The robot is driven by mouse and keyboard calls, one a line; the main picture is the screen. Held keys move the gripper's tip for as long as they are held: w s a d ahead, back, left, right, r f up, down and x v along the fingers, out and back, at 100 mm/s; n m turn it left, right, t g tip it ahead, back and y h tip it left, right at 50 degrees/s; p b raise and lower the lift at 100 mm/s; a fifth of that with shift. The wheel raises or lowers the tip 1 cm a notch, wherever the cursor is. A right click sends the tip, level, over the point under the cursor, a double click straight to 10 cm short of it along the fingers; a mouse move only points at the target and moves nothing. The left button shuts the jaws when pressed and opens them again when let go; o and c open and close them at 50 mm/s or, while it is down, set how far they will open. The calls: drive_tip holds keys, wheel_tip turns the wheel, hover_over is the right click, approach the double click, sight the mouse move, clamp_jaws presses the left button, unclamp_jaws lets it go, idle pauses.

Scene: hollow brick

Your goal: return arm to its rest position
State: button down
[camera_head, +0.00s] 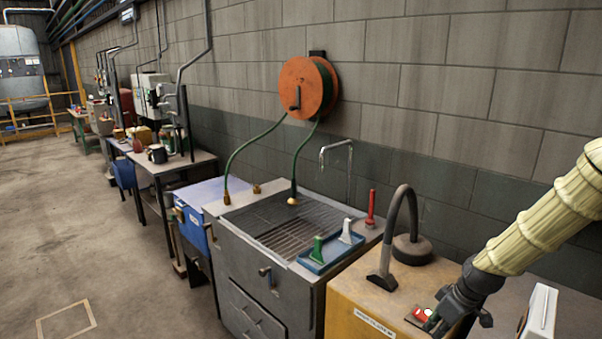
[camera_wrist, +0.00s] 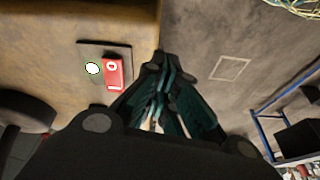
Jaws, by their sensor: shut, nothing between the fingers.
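My arm comes in from the right in the head view, wrapped in a pale ribbed sleeve. My gripper (camera_head: 440,322) hangs low at its end, over the front right part of the yellow cabinet (camera_head: 345,293). In the wrist view my gripper (camera_wrist: 163,88) is shut and empty, its fingers together near the cabinet edge. A small plate with a red block (camera_wrist: 113,71) and a white round knob (camera_wrist: 93,68) lies on the cabinet top beside the fingers. The red block also shows in the head view (camera_head: 420,314), close to my gripper and apart from what I can tell.
A curved dark hose (camera_head: 397,210) stands on the cabinet. Left of it is a metal sink (camera_head: 275,235) with a blue tray (camera_head: 318,266). An orange hose reel (camera_head: 308,88) hangs on the block wall. Open floor (camera_head: 75,230) lies left; a white panel (camera_head: 541,312) stands right.

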drive_tip(key=s+a+f+m+g+h+b, duration=0.1)
drive_tip(key=s+a+f, duration=0.4)
drive_tip(key=s+f, duration=0.7)
drive_tip(key=s+a+f+m+b, duration=0.1)
drive_tip(key=s+a+f+m, duration=0.3)
drive_tip(key=s+f, duration=0.9)
drive_tip(key=shift+a+f+m+g+h, duration=0.3)
drive_tip(key=shift+a+f+g+h, duration=0.1)
drive_tip(key=shift+a, duration=0.5)
drive_tip(key=c, duration=2.1)
unclamp_jaws()
drive_tip(key=shift+m+g+h, duration=0.3)
drive_tip(key=shift+m, duration=0.5)
drive_tip(key=s+f, duration=0.1)
drive_tip(key=s, duration=0.2)
drive_tip(key=s+a+f, duration=0.1)
drive_tip(key=s, duration=0.3)
drive_tip(key=s+a+f, duration=0.1)
drive_tip(key=s, duration=0.2)
drive_tip(key=shift+s+f, duration=0.25)
drive_tip(key=shift+s, duration=0.05)
drive_tip(key=o, duration=0.6)
drive_tip(key=shift+s, duration=0.25)
drive_tip(key=shift+o, duration=0.3)
